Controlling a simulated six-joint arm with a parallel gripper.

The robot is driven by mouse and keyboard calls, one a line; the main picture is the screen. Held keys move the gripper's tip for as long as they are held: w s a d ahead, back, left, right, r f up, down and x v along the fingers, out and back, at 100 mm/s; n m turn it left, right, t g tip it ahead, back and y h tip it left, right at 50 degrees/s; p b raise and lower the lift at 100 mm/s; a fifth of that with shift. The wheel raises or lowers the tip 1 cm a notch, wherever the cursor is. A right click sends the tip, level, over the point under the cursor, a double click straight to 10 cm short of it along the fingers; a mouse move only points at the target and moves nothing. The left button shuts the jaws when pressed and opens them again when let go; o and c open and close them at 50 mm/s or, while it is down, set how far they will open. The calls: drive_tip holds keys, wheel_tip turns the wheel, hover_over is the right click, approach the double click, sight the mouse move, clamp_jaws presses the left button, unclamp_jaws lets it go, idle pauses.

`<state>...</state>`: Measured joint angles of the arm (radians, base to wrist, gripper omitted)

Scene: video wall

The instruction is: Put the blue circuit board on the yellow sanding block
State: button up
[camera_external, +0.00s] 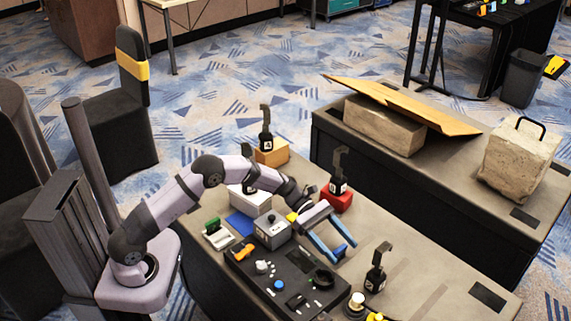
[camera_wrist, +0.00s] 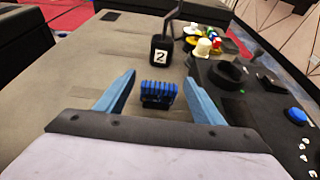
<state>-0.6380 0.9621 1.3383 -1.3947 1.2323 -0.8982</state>
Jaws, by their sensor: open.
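My gripper (camera_external: 335,250) reaches over the near table with its blue fingers apart. In the wrist view, a ribbed blue-and-black piece (camera_wrist: 158,93) lies on the table, between and beyond the open fingers (camera_wrist: 159,78). It may be the blue circuit board; its detail is too small to be sure. The fingers show no contact with it. A flat blue piece (camera_external: 240,223) also lies left of the grey box. A small yellow piece (camera_external: 292,216) shows beside my wrist, partly hidden; I cannot tell whether it is the sanding block.
A black panel (camera_external: 262,285) with knobs and buttons lies near my gripper. Black upright holders stand around, one on a red block (camera_external: 337,199) and one marked 2 (camera_wrist: 160,55). A grey box (camera_external: 273,231) and a green-and-white item (camera_external: 217,235) stand left. The table's right side has bare room.

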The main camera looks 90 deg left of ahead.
sight(341, 248)
drive_tip(key=v, duration=0.4)
drive_tip(key=shift+s+a, duration=0.1)
drive_tip(key=shift+a, duration=0.15)
wheel_tip(341, 248, up, 7)
drive_tip(key=shift+d, duration=0.1)
drive_tip(key=c, duration=0.7)
drive_tip(key=shift+r, duration=0.1)
